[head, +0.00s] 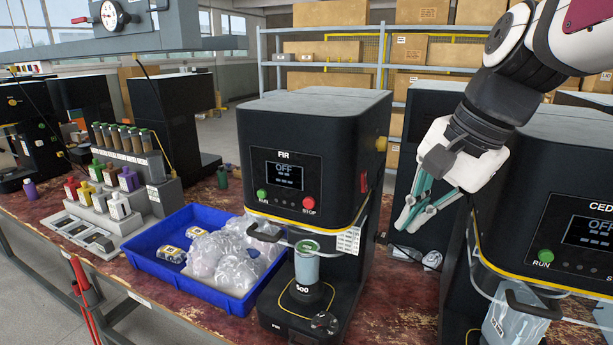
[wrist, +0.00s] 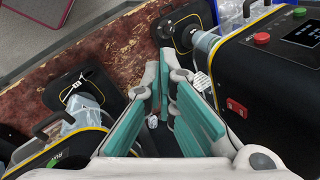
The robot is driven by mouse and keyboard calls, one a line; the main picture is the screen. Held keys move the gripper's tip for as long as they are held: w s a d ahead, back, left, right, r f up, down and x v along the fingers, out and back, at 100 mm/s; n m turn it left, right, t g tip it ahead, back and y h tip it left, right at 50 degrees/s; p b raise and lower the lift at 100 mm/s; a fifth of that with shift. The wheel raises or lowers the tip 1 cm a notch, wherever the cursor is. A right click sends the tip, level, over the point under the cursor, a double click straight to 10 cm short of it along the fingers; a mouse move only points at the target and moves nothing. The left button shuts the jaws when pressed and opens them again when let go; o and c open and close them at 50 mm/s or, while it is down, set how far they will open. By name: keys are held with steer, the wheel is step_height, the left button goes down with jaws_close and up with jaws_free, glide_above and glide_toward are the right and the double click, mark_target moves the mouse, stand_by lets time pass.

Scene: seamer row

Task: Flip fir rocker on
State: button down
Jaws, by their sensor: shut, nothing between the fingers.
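The FIR machine (head: 315,150) is a black seamer with a display reading OFF, a green RUN button and a red STOP button. Its red rocker (head: 363,182) is on the right side face; it also shows in the wrist view (wrist: 237,107), right of the fingers. Which way the rocker is tipped is too small to tell. My gripper (head: 402,222), with teal finger pads, is shut and empty. It hangs in the gap between the FIR and CEDAR machines, right of the rocker and apart from it. In the wrist view its fingertips (wrist: 168,68) point into the gap.
The CEDAR machine (head: 553,190), also reading OFF, stands close on the right of my gripper. A blue tray (head: 175,275) with bagged items lies left of FIR. A clear cup (head: 307,265) stands under FIR's front. Shelves with cartons (head: 325,50) are behind.

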steer(key=w+d+r+m+y+p, duration=0.2)
steer(key=w+d+r+m, duration=0.1)
steer(key=w+m, duration=0.5)
steer(key=m+y+p, duration=0.2)
steer(key=m, duration=0.3)
glide_toward(365, 181)
steer(key=s+d, duration=0.2)
steer(key=d, duration=0.1)
steer(key=shift+d+f, duration=0.1)
steer(key=shift+d, duration=0.15)
steer(key=p+x, duration=0.1)
steer(key=x, duration=0.9)
steer(key=shift+w, duration=0.15)
